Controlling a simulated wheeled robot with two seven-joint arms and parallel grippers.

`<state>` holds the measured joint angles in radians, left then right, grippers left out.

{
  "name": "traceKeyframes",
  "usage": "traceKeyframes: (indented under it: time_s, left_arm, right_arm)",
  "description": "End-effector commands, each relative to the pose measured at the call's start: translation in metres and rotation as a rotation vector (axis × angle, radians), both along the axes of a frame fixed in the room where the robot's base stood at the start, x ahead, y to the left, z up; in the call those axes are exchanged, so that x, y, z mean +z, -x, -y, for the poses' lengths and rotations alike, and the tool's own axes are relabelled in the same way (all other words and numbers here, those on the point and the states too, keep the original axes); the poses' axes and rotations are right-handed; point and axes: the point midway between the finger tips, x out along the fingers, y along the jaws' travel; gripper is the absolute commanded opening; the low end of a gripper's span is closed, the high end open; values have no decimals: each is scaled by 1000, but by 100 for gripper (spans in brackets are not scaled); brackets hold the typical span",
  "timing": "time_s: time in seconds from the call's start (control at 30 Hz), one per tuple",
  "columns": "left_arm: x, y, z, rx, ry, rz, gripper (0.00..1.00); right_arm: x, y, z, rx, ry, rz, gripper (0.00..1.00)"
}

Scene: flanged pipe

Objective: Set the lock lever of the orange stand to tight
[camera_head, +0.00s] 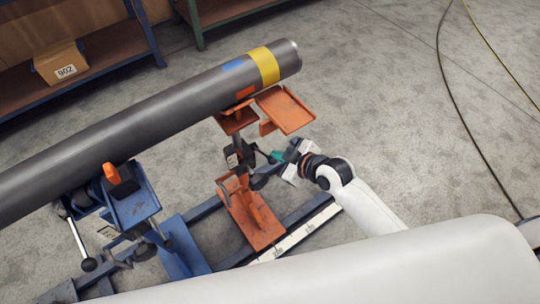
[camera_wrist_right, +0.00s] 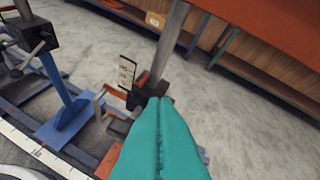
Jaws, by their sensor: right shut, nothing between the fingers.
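The orange stand (camera_head: 252,217) holds up the right part of the grey pipe (camera_head: 150,105). Its dark collar (camera_head: 245,157) sits around the post, and dark fittings below it may include the lock lever; I cannot tell its setting. My right gripper (camera_head: 276,157) is beside the collar, on its right, with teal fingers closed and empty. In the right wrist view the shut fingers (camera_wrist_right: 160,103) cover part of the dark collar. A small marked plate (camera_wrist_right: 127,72) shows left of the post, above a grey bar (camera_wrist_right: 99,104). My left gripper is not in view.
A blue stand (camera_head: 132,205) supports the pipe on the left, with a black-knobbed lever (camera_head: 88,263). A shelf with a box (camera_head: 61,64) stands behind. Cables cross the clear floor at right.

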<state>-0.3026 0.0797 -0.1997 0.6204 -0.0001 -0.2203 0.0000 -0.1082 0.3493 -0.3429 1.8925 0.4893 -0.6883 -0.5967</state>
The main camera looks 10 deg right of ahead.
Motion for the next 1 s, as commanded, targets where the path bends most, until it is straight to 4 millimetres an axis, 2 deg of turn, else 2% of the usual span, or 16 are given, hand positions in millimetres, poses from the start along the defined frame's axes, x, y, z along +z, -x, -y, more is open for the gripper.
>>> traceKeyframes:
  time_s: [0.5, 0.6, 0.7, 1.0]
  left_arm:
    - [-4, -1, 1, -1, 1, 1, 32]
    - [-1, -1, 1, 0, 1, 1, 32]
    - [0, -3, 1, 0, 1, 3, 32]
    - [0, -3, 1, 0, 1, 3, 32]
  right_arm:
    - [-54, -69, -45, 0, -2, -1, 0]
    - [-64, -56, -28, -1, 3, -4, 0]
    - [-69, -52, -21, -1, 2, -2, 0]
    - [-74, -47, -14, -1, 1, 0, 0]
